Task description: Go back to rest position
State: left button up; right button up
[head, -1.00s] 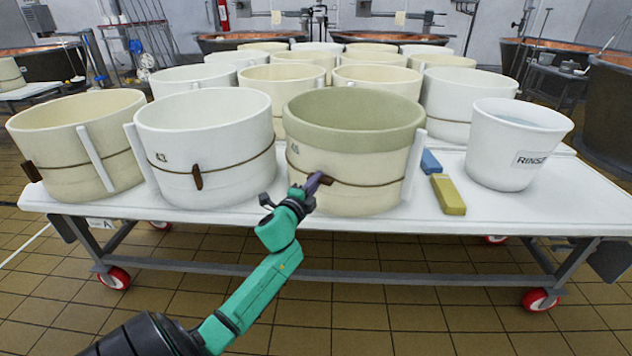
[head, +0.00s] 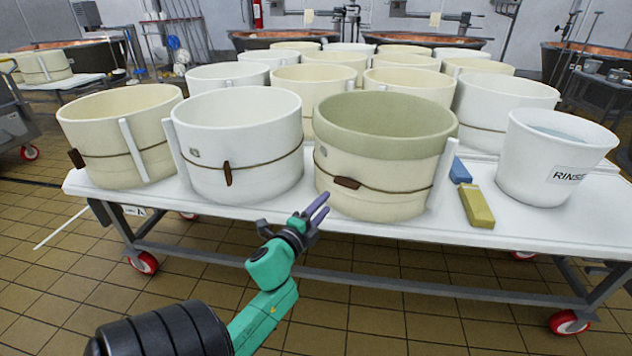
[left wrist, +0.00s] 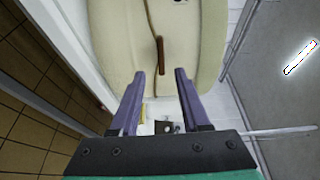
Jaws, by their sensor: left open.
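My left gripper (head: 318,208) is open and empty in front of the table's front edge. It is below and apart from the cream mould (head: 375,172) with a greenish upper band and a brown toggle (head: 346,182) on its cord. In the left wrist view, the two purple fingers (left wrist: 157,85) stand apart, with the cream mould (left wrist: 110,40) and its brown toggle (left wrist: 160,55) beyond them. My right gripper is in neither view.
Several white and cream moulds crowd the white wheeled table (head: 530,222). A white rinse bucket (head: 540,165), a yellow block (head: 477,207) and a blue block (head: 460,170) are at right. Copper vats (head: 275,40) stand behind.

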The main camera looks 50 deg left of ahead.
pick_arm(q)
jog(key=shift+v, duration=1.8)
